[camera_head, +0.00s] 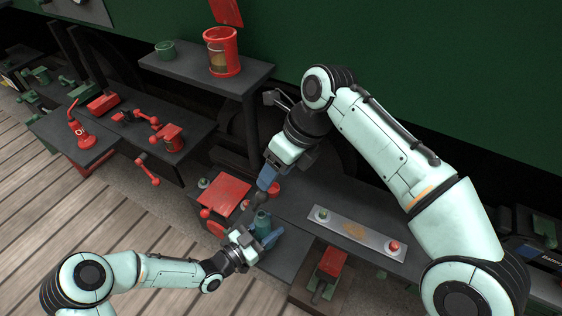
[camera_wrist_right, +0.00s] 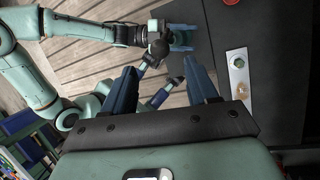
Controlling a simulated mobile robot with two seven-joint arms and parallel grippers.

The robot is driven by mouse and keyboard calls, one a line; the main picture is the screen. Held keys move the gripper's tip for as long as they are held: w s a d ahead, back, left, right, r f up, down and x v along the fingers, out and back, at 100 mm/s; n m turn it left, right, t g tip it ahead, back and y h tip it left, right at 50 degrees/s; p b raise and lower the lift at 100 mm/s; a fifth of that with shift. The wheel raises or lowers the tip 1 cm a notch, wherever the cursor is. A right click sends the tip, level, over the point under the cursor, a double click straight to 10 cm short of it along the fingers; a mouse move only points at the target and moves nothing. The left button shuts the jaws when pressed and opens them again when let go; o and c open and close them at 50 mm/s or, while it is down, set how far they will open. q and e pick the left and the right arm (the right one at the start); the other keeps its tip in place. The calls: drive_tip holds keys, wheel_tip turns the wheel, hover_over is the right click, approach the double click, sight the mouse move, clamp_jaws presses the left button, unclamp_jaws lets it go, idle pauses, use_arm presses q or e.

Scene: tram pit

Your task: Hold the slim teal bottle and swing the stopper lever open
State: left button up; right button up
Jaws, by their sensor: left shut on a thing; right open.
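The slim teal bottle (camera_head: 262,222) stands upright at the front edge of the dark bench in the head view. My left gripper (camera_head: 262,238) is shut on it from the lower left, with its blue fingers around the body. A dark rounded piece (camera_head: 258,198) shows just above the bottle; I cannot tell whether it is the stopper lever. My right gripper (camera_head: 266,180) is above and behind the bottle, pointing down, apart from it. In the right wrist view my right gripper (camera_wrist_right: 162,76) has its blue fingers spread and nothing between them.
A red box (camera_head: 224,195) lies left of the bottle. A metal plate (camera_head: 356,232) with green and red buttons lies on the bench at right. A red canister (camera_head: 221,52) stands on the raised shelf (camera_head: 190,75). A red-handled item (camera_head: 328,268) sits below the bench edge.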

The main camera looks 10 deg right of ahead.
drive_tip(key=shift+v, duration=1.3)
use_arm(q)
drive_tip(key=o, duration=1.3)
drive_tip(key=shift+o, duration=0.2)
drive_tip(key=shift+a, duration=0.15)
